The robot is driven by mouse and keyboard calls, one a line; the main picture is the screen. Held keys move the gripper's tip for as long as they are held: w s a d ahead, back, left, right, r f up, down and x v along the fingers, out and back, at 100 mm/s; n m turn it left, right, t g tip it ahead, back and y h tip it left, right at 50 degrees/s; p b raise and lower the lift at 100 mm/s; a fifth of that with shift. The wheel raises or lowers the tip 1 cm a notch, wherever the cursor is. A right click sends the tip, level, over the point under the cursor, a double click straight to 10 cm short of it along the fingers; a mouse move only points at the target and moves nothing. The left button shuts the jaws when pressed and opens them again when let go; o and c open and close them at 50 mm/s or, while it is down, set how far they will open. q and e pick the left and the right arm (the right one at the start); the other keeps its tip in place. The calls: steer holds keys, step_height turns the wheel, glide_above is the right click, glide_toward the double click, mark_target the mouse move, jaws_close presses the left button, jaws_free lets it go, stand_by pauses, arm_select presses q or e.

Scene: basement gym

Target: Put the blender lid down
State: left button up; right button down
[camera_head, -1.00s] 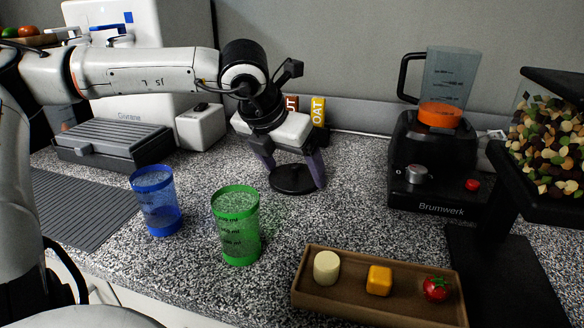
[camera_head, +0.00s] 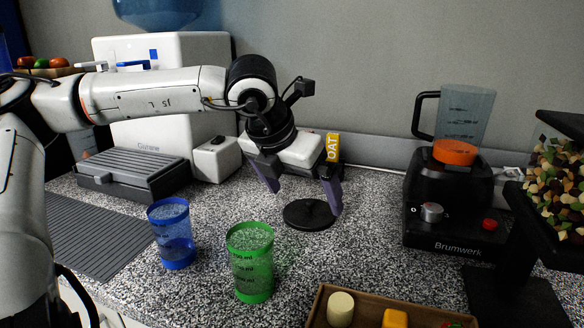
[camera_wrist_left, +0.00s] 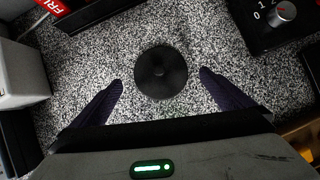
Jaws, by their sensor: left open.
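The blender lid (camera_head: 309,214) is a flat black disc with a small knob, lying on the speckled counter. It also shows in the left wrist view (camera_wrist_left: 161,72), just ahead of my fingers. My left gripper (camera_head: 306,198) is open above the lid, its purple fingers spread wide, with nothing between them. In the left wrist view my open left gripper (camera_wrist_left: 160,86) has a finger on each side, apart from the lid. The blender (camera_head: 452,195) stands to the right with an uncovered clear jug (camera_head: 466,115) holding something orange. My right gripper is not in view.
A blue cup (camera_head: 172,233) and a green cup (camera_head: 250,262) stand front left of the lid. A brown tray (camera_head: 320,307) with food pieces lies at the front. An OAT box (camera_head: 332,147) stands by the wall. A grill (camera_head: 133,172) sits at the left.

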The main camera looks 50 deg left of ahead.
arm_select(q)
steer(key=a+v, duration=0.1)
steer(key=v, duration=0.7)
steer(key=shift+d+p, duration=0.3)
steer(key=shift+d, duration=0.2)
